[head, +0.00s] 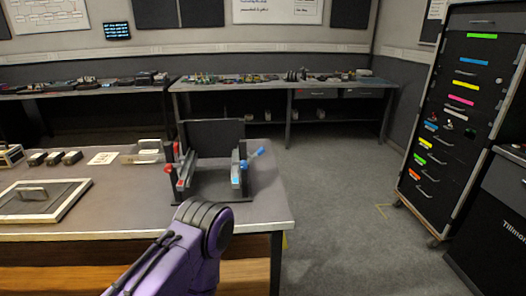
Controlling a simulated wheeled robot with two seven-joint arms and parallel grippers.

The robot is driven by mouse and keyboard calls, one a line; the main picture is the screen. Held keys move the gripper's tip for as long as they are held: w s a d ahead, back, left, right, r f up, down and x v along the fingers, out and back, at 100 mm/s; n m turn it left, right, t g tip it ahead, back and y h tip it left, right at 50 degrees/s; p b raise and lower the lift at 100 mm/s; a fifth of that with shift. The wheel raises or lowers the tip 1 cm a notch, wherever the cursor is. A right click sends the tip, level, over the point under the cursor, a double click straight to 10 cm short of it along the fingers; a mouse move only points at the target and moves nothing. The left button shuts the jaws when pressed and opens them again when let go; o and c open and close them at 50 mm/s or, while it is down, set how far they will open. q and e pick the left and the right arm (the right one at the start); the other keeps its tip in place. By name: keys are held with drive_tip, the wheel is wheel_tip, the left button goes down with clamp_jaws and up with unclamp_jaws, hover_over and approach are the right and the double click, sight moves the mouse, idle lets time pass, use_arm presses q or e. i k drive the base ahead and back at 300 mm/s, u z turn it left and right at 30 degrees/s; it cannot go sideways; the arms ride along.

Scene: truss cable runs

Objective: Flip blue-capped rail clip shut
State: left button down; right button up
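A dark rail fixture (214,136) stands on the near table, with a tall back plate and two rails running toward me. The blue-capped clip (255,153) is on the right rail. Its blue-ended lever sticks out up and to the right, away from the rail, so it looks open. A lower blue part (237,181) shows at the near end of the same rail. Red-capped parts (168,168) sit on the left rail. One purple arm link of mine, with a black round joint, is in front of the table. Neither gripper shows.
The near table (120,219) also holds a framed panel with a handle (33,194), several small dark blocks (55,158) and a white card (102,158). Its right edge is just beyond the fixture. Open floor lies to the right, before a tall drawer cabinet (465,100).

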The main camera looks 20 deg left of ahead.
sight(261, 151)
drive_tip(key=u, duration=0.05)
drive_tip(key=i, duration=1.05)
drive_tip(key=u, duration=0.9)
drive_tip(key=i, duration=0.5)
drive_tip(key=u, duration=0.45)
